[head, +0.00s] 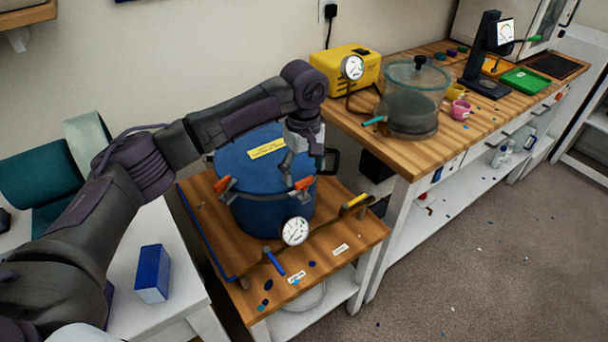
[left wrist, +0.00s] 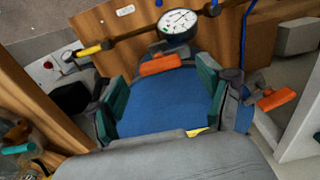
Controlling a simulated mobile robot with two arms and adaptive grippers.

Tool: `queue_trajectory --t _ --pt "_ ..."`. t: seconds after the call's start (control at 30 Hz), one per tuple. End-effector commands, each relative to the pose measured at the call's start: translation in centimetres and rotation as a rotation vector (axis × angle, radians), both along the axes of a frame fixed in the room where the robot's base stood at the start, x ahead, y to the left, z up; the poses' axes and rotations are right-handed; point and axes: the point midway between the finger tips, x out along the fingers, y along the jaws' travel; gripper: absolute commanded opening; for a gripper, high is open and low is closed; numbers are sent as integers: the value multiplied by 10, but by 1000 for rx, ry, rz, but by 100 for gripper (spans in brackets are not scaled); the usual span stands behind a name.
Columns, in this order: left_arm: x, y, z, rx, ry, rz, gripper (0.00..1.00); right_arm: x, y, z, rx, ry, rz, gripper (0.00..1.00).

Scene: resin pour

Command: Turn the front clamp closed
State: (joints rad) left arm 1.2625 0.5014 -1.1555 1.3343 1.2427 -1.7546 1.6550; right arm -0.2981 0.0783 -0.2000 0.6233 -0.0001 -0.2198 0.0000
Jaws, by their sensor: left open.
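A blue pressure pot (head: 265,205) with a blue lid (head: 240,155) and a yellow label stands on a wooden cart. The clamp with an orange handle (head: 303,184) sits at the rim on the gauge side; this handle also shows in the left wrist view (left wrist: 160,64). A second orange-handled clamp (head: 224,184) sits at the left; it is at the right in the wrist view (left wrist: 278,98). My left gripper (head: 299,168) is open and empty above the lid's edge. In the wrist view its teal-padded fingers (left wrist: 162,82) lie either side, short of the gauge-side handle. My right gripper is not seen.
A round gauge (head: 295,231) and a pipe with a yellow-handled valve (head: 355,202) stand in front of the pot. A blue box (head: 151,273) is on the white table at left. The wooden bench (head: 420,150) at right holds a glass chamber (head: 412,98).

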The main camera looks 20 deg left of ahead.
Motion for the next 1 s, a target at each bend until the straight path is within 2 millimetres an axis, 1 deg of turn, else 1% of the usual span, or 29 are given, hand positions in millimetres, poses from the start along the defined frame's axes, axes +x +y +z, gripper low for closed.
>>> queue_trajectory --t 0.03,0.07,0.17,0.27,0.5,0.53,0.67,0.7,0.87,0.9,1.0 --pt "0 0 -7 0 0 1 79 9 1 2 1 -15 0 38" --pt "0 0 -10 1 1 1 79 13 1 2 3 -21 0 38" --pt "0 0 -18 0 0 1 79 15 1 2 2 -23 0 38" --pt "0 0 -22 0 -1 0 79 10 0 2 1 -14 0 38" --pt "0 0 -23 0 -1 0 79 -10 -1 0 -1 15 0 38" --pt "0 0 -23 0 -1 0 78 -11 -1 0 -2 17 0 38" --pt "0 0 -22 0 -1 0 56 -11 -1 0 -3 18 0 38" --pt "0 0 -22 0 -1 0 49 -11 -1 0 -3 17 0 38" --pt "0 0 -22 0 -1 0 22 -6 -2 0 -2 11 1 38" --pt "0 0 -22 0 -1 0 19 -5 -2 1 -3 9 1 38" --pt "0 0 -22 0 -1 -4 19 -3 -2 2 -3 5 1 38"
